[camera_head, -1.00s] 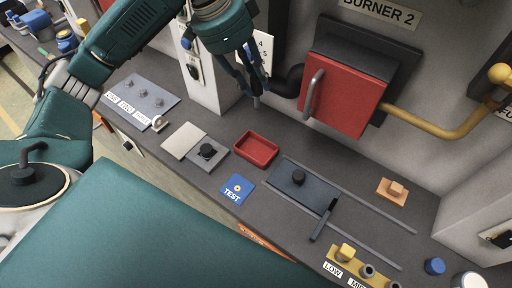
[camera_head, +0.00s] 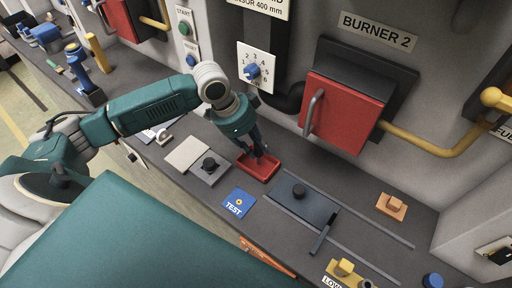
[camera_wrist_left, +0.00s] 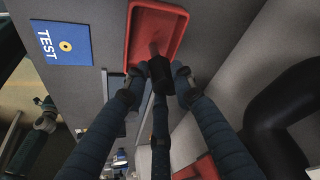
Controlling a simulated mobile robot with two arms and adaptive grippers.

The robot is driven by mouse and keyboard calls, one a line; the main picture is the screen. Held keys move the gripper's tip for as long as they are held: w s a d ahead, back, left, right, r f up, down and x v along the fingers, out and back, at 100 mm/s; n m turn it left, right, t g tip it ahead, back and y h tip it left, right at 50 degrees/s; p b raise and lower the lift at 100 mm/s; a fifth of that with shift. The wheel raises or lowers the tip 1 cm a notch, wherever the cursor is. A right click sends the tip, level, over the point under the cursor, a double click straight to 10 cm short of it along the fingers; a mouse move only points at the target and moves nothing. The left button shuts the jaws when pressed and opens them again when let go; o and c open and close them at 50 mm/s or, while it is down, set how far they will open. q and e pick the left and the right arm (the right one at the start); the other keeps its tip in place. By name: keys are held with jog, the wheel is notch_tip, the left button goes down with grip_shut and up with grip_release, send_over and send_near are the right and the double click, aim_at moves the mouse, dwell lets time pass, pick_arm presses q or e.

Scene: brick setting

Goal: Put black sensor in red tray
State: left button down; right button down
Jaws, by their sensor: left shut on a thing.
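The red tray (camera_head: 262,179) sits on the dark grey bench top below the red burner door. My left gripper (camera_head: 259,154) reaches down over the tray, its fingertips at or just above the tray's opening. In the left wrist view its fingers (camera_wrist_left: 157,78) close around a slim dark piece, the black sensor (camera_wrist_left: 154,49), whose end shows against the inside of the tray (camera_wrist_left: 183,22). The fingers hide most of the sensor, and I cannot tell whether it touches the tray floor. My right gripper is in neither view.
A blue TEST card (camera_head: 238,203) lies in front of the tray. A grey plate with a black knob (camera_head: 209,166) is to its left, and a dark sliding plate (camera_head: 301,203) to its right. The red burner door (camera_head: 349,113) juts out behind.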

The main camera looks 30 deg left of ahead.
pick_arm(q)
jog(key=shift+f, duration=0.8)
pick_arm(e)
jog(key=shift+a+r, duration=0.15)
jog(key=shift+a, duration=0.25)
pick_arm(q)
jog(key=c, duration=1.4)
grip_release()
jog(key=shift+c, duration=0.2)
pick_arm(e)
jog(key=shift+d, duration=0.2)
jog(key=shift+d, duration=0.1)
pick_arm(q)
jog(key=shift+a+r, duration=0.15)
jog(key=shift+r, duration=0.2)
jog(key=b+v, duration=0.1)
jog(key=v, duration=1)
jog(key=shift+s+r+b, duration=0.15)
jog(key=shift+s+b, duration=0.1)
jog(key=shift+b, duration=0.15)
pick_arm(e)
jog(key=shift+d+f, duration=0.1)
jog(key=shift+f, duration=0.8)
